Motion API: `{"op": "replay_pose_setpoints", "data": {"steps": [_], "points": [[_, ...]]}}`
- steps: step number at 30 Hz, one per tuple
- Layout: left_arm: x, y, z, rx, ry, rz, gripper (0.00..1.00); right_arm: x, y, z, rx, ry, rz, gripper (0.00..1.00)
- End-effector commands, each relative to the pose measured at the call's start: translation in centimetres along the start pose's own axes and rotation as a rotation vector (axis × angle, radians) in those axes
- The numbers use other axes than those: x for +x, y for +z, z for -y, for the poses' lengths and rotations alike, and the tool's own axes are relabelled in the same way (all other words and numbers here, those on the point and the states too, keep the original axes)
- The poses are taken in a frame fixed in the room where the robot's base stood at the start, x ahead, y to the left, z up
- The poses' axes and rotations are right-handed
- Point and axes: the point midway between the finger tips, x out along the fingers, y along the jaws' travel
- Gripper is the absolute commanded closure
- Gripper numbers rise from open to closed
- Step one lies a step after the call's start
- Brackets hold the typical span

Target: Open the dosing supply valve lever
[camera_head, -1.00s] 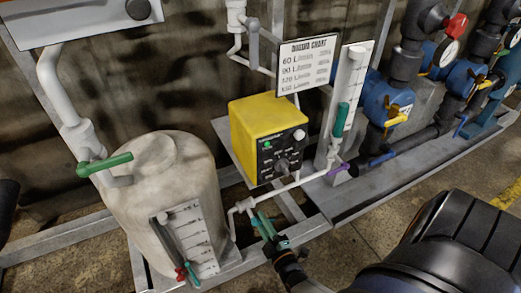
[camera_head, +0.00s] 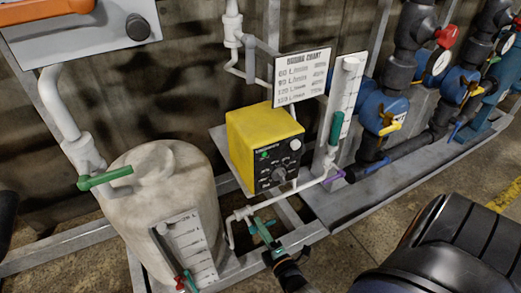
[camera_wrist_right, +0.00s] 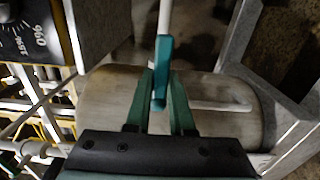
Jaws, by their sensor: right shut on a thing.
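The teal valve lever (camera_head: 259,226) sits low on the white piping, between the pale tank and the yellow dosing unit. My right gripper (camera_head: 268,238) reaches it from the lower right, with its green fingers at the lever. In the right wrist view, the lever (camera_wrist_right: 162,68) stands between the two fingers of my right gripper (camera_wrist_right: 163,92), which are shut on it. The lever's far end sticks out past the fingertips. The lever's pivot is largely hidden by the fingers. My left gripper is not in view.
The yellow dosing unit (camera_head: 265,148) stands just above the valve. The pale tank (camera_head: 150,215) is close on the left, with another green lever (camera_head: 105,178) on its pipe. A metal frame (camera_head: 75,238) runs around the valve. A dosing chart (camera_head: 303,75) hangs behind.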

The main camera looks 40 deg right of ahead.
Motion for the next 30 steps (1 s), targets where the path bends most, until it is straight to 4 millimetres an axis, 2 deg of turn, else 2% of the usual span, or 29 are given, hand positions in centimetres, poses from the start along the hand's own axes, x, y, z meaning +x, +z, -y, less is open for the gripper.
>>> {"op": "replay_pose_setpoints", "data": {"steps": [9, 10, 18, 30], "points": [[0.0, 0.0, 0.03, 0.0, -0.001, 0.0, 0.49, 0.21, -0.07, -0.18, -0.006, 0.005, -0.002, 1.0], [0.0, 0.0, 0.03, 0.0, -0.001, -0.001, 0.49, 0.21, -0.07, -0.19, -0.006, 0.005, -0.002, 0.78], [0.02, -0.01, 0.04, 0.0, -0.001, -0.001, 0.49, 0.1, -0.02, -0.1, -0.004, 0.002, -0.001, 0.49], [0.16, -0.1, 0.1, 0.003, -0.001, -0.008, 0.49, 0.05, 0.21, -0.01, -0.003, 0.001, -0.001, 0.49]]}}
